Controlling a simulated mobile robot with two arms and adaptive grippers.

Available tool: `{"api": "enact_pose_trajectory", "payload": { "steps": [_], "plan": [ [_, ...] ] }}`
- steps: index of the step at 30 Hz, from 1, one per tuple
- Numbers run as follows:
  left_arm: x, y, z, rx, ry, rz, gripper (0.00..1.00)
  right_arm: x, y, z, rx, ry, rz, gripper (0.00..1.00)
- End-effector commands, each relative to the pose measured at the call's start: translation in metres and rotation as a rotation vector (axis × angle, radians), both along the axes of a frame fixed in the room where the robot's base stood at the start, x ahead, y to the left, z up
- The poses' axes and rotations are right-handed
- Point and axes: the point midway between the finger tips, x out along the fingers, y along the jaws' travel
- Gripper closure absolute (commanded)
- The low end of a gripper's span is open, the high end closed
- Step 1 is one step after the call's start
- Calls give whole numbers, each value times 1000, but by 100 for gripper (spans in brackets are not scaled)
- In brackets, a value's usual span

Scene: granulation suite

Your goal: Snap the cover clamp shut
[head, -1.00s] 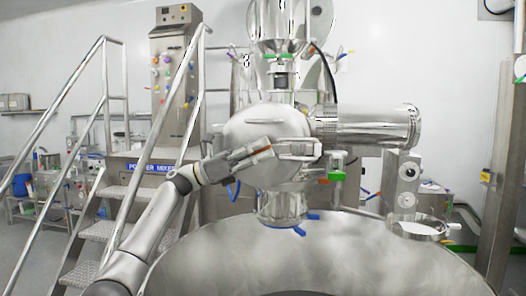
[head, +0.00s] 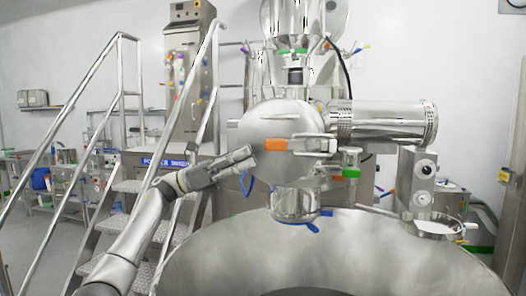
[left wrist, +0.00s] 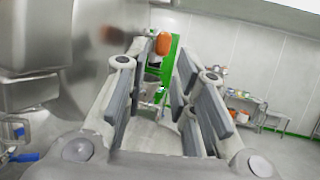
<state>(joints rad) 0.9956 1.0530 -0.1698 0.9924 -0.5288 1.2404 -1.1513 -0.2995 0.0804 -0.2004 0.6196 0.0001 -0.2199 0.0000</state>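The round metal cover (head: 262,122) faces me on the front of the machine. The cover clamp (head: 312,143) lies across it, with its orange handle (head: 276,146) pointing left and lying about level, close to the cover face. My left gripper (head: 246,159) is just left of and slightly below the handle, apart from it. In the left wrist view its fingers are spread with nothing between them, and the orange handle (left wrist: 163,43) shows beyond the fingertips. The clamp's far end cannot be judged clearly. My right gripper is not in view.
A large steel bowl (head: 330,255) fills the lower foreground. A horizontal metal cylinder (head: 385,122) juts out right of the cover. Stairs with handrails (head: 100,228) stand at left. A blue-handled outlet (head: 296,203) hangs below the cover.

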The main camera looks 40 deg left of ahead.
Motion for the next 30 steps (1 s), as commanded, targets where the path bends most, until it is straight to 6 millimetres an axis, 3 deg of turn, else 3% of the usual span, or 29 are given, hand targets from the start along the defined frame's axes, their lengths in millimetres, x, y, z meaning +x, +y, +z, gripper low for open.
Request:
{"api": "enact_pose_trajectory", "payload": {
  "steps": [3, 9, 26, 30],
  "plan": [
    [-10, 14, -8, 0, 2, 1, 75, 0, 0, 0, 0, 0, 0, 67],
    [-18, 25, -13, 0, 0, 0, 75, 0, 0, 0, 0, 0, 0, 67],
    [-19, 25, -13, -1, -1, 0, 75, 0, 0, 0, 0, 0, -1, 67],
    [-19, 25, 0, 0, -1, 0, 75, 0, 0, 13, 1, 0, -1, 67]
  ]
}}
